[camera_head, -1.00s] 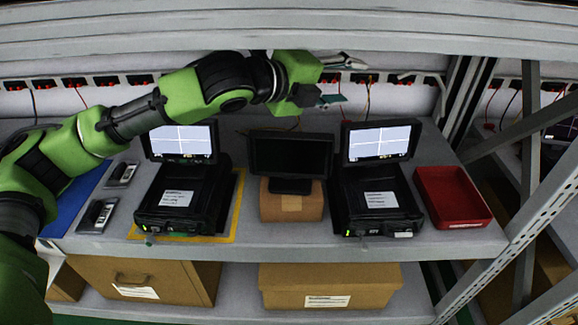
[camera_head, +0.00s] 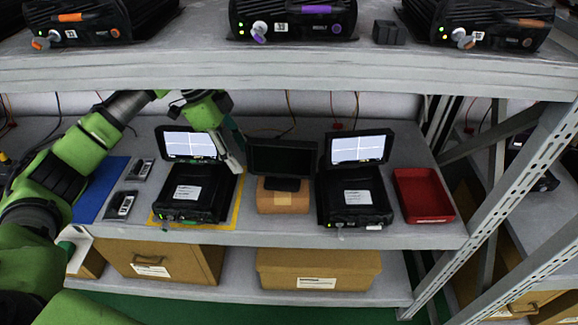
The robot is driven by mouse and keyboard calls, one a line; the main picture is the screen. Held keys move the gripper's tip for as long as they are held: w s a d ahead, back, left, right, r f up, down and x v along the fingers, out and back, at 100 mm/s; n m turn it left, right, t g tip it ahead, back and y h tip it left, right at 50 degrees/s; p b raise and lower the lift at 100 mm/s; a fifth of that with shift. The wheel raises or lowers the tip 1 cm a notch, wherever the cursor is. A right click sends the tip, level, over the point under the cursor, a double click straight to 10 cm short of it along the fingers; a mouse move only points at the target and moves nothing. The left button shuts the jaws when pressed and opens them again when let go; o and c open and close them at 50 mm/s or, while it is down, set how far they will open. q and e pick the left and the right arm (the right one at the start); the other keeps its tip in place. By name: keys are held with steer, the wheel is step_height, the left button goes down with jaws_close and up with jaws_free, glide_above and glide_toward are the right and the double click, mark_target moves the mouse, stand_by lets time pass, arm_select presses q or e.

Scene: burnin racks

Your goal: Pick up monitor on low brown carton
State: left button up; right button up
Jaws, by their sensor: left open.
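The monitor (camera_head: 281,157) is small, with a dark screen, and stands upright on a low brown carton (camera_head: 283,202) on the middle shelf. It sits between two black units with lit screens. My left gripper (camera_head: 236,160) is open and empty, pointing down just left of the monitor, in front of the right edge of the left lit screen. Whether a finger touches the monitor cannot be told. My right gripper is not in view.
The left black unit (camera_head: 193,191) sits on a yellow-edged mat; the right black unit (camera_head: 352,195) is close beside the carton. A red tray (camera_head: 424,196) is farther right. The upper shelf edge (camera_head: 300,72) hangs above with several devices. Brown boxes fill the lower shelf.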

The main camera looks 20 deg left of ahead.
mark_target(290, 166)
arm_select(q)
steer(key=d, duration=0.7)
steer(key=shift+w+d+r, duration=0.1)
steer(key=shift+w+d, duration=0.05)
steer(key=shift+w, duration=0.2)
steer(key=shift+w+d+b, duration=0.15)
steer(key=shift+d+b, duration=0.15)
steer(key=shift+d, duration=0.5)
steer(key=d, duration=0.2)
steer(key=shift+w+d, duration=0.3)
steer(key=shift+d, duration=0.1)
steer(key=shift+b+x, duration=0.35)
steer(key=shift+x, duration=0.9)
steer(key=shift+f, duration=0.25)
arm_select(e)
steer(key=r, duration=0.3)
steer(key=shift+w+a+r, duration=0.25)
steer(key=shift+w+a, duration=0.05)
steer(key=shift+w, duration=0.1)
arm_select(q)
steer(key=shift+d, duration=0.1)
steer(key=shift+r, duration=0.1)
jaws_close()
